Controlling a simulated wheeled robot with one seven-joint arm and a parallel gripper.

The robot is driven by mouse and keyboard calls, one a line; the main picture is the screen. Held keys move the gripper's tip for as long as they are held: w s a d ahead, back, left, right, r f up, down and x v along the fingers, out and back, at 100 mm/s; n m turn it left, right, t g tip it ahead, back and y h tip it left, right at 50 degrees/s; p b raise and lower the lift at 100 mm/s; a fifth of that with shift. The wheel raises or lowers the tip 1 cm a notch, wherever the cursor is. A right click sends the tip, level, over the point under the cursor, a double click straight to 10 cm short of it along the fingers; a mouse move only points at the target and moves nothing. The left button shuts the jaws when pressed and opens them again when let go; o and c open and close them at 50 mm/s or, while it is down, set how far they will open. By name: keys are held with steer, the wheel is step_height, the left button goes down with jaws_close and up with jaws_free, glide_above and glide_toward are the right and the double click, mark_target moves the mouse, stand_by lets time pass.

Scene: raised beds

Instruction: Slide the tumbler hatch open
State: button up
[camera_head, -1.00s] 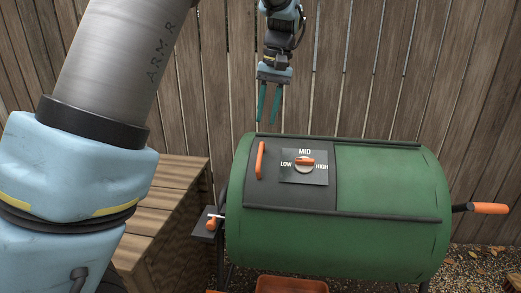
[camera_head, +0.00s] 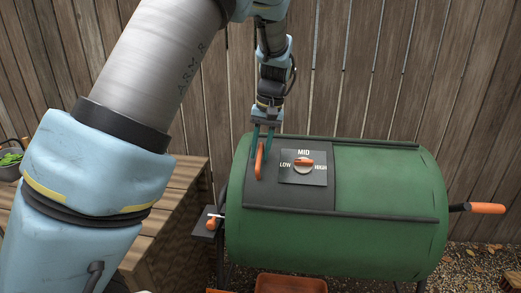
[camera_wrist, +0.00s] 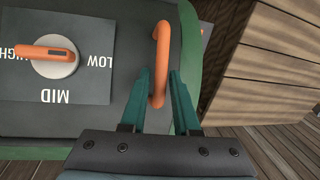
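The green tumbler (camera_head: 385,190) is a drum lying on its side on legs. Its dark grey hatch (camera_head: 310,195) covers the left part of the top, between two dark rails. An orange bar handle (camera_head: 260,160) stands at the hatch's left end; it also shows in the wrist view (camera_wrist: 161,60). My gripper (camera_head: 262,140) is at the handle from above. In the wrist view my gripper (camera_wrist: 163,88) has its teal fingers apart, one on each side of the handle, with a gap visible at least on the right.
An orange dial (camera_head: 303,162) on a plate marked LOW, MID and HIGH sits on the hatch. An orange crank (camera_head: 485,208) sticks out at the right. An orange-handled latch (camera_head: 212,222) is at the left end.

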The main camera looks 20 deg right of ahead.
jaws_close()
stand_by(1.4)
